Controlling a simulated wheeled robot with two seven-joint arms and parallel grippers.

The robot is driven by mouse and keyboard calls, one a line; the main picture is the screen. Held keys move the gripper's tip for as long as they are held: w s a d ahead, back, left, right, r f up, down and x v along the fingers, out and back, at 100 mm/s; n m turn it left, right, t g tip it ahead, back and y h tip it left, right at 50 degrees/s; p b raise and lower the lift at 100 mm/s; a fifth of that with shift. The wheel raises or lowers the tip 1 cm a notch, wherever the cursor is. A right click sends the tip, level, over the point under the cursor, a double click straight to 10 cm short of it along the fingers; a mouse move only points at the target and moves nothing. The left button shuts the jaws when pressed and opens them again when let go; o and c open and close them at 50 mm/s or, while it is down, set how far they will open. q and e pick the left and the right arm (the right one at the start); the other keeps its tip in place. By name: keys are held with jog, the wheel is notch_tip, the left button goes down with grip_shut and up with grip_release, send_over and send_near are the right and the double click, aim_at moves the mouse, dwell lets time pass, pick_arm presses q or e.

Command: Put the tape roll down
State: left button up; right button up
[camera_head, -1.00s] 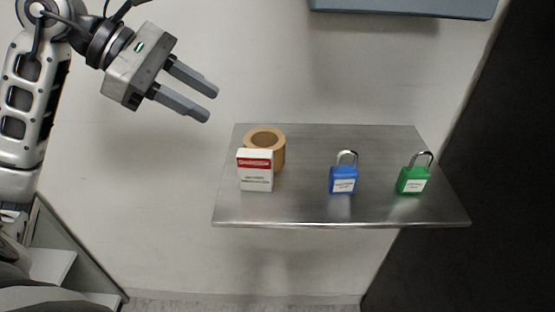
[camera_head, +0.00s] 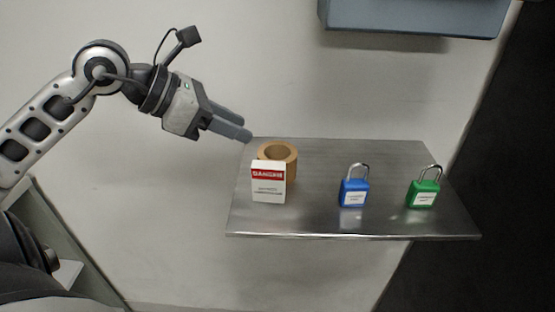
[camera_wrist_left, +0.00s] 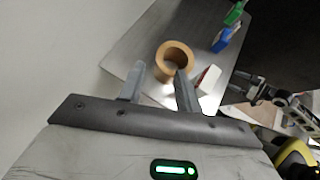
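The tan tape roll (camera_head: 291,158) stands on the metal shelf (camera_head: 320,222), behind a white box with a red DANGER band (camera_head: 268,184). The box hides its lower front. My left gripper (camera_head: 246,134) is empty, up and to the left of the roll, near the shelf's back left corner. In the left wrist view its two fingers (camera_wrist_left: 158,88) are apart, and the tape roll (camera_wrist_left: 163,62) shows just beyond them, not touched. The white box (camera_wrist_left: 209,78) is to the right of the roll there.
A blue padlock (camera_head: 353,193) and a green padlock (camera_head: 424,194) stand on the shelf to the right. A grey-blue cabinet (camera_head: 415,18) hangs on the wall above. The shelf between box and blue padlock is clear.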

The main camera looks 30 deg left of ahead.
aim_at(270, 144)
pick_arm(q)
jog(key=shift+x, duration=3.1)
jog(key=shift+s+f, duration=0.1)
jog(key=shift+f, duration=0.05)
jog(key=shift+c, duration=0.3)
grip_shut()
